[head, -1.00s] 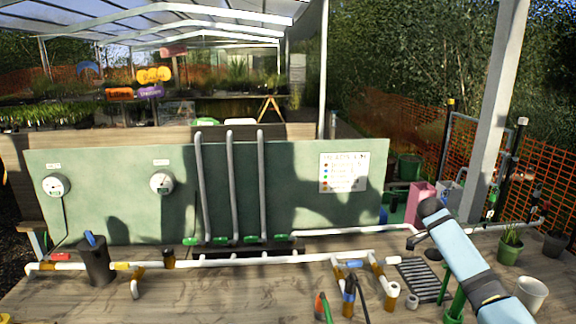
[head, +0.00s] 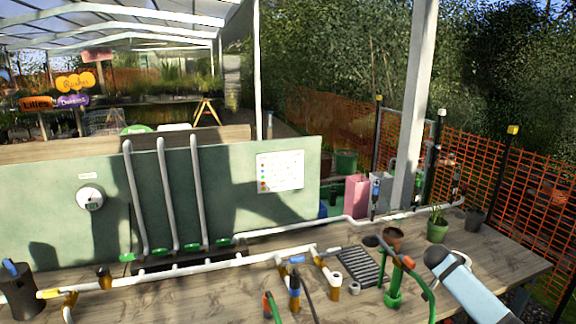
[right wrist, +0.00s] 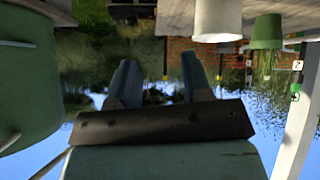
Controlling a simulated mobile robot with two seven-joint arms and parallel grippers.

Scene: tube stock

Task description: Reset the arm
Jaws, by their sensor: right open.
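My right arm (head: 467,289) shows in the head view as a light blue link with a dark rounded end, at the lower right over the table's edge. Its fingers cannot be made out there. In the right wrist view my right gripper (right wrist: 160,82) is open, with two grey-blue fingers apart and nothing between them. That view is upside down, with sky low in the picture. A white cup (right wrist: 217,20) and a green pot (right wrist: 266,32) show past the fingers, apart from them. My left gripper is in neither view.
The wooden table (head: 190,300) carries white pipes (head: 215,264), a dark grate (head: 361,265), a green stand (head: 394,292), a brown pot (head: 392,238) and a potted plant (head: 437,229). A green panel (head: 230,180) stands behind. An orange fence (head: 490,180) lies beyond the right edge.

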